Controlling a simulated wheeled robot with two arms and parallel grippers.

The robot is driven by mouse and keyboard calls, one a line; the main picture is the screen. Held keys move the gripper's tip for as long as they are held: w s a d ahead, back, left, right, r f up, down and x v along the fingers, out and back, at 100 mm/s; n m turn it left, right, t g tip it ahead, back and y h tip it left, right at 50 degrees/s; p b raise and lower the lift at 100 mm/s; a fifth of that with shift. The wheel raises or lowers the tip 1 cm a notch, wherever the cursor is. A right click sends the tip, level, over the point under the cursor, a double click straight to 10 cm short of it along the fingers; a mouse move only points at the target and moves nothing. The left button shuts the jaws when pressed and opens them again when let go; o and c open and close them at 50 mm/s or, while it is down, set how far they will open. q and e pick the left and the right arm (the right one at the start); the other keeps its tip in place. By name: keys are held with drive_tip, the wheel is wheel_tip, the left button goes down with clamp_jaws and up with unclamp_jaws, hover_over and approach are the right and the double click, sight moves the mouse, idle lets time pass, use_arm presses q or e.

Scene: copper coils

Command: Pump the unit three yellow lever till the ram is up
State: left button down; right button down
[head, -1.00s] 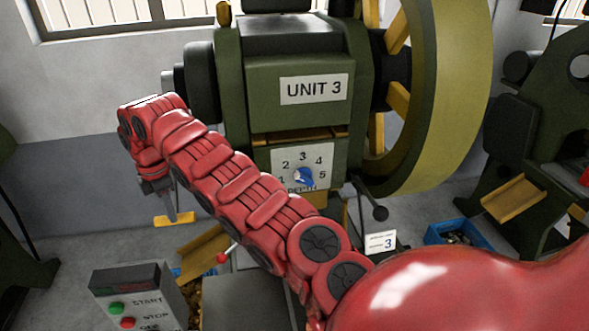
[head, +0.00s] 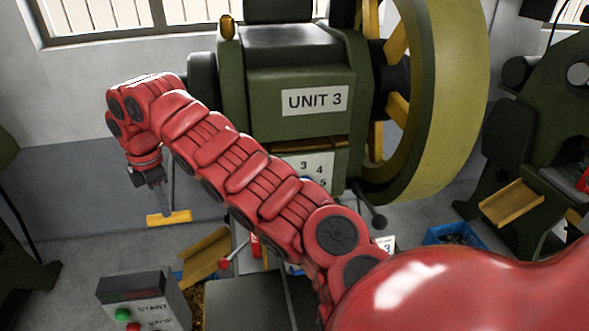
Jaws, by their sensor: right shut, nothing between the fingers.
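The unit three machine is a green press (head: 300,120) with a "UNIT 3" sign. A yellow crossbar handle (head: 178,217) on a thin grey rod shows at lower left of the press. My right arm crosses in front of the press, and its gripper (head: 163,203) points down just above the handle. The gripper is shut with nothing between its fingers. I cannot tell whether it touches the handle. My arm partly covers the numbered dial plate (head: 318,165). I cannot make out the ram. My left gripper is not in view.
A control box (head: 145,300) with green and red buttons stands at lower left. A yellow chute (head: 205,258) is beside it. A large yellow-rimmed flywheel (head: 440,110) is on the right of the press. A blue bin (head: 455,235) and another green machine stand further right.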

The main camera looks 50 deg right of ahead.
drive_tip(key=shift+d+f+b, duration=0.2)
drive_tip(key=shift+f+b, duration=0.6)
drive_tip(key=shift+f, duration=0.05)
drive_tip(key=f, duration=0.1)
drive_tip(key=w+d+f, duration=0.1)
drive_tip(key=f, duration=0.3)
drive_tip(key=shift+w+d, duration=0.3)
drive_tip(key=shift+w, duration=0.05)
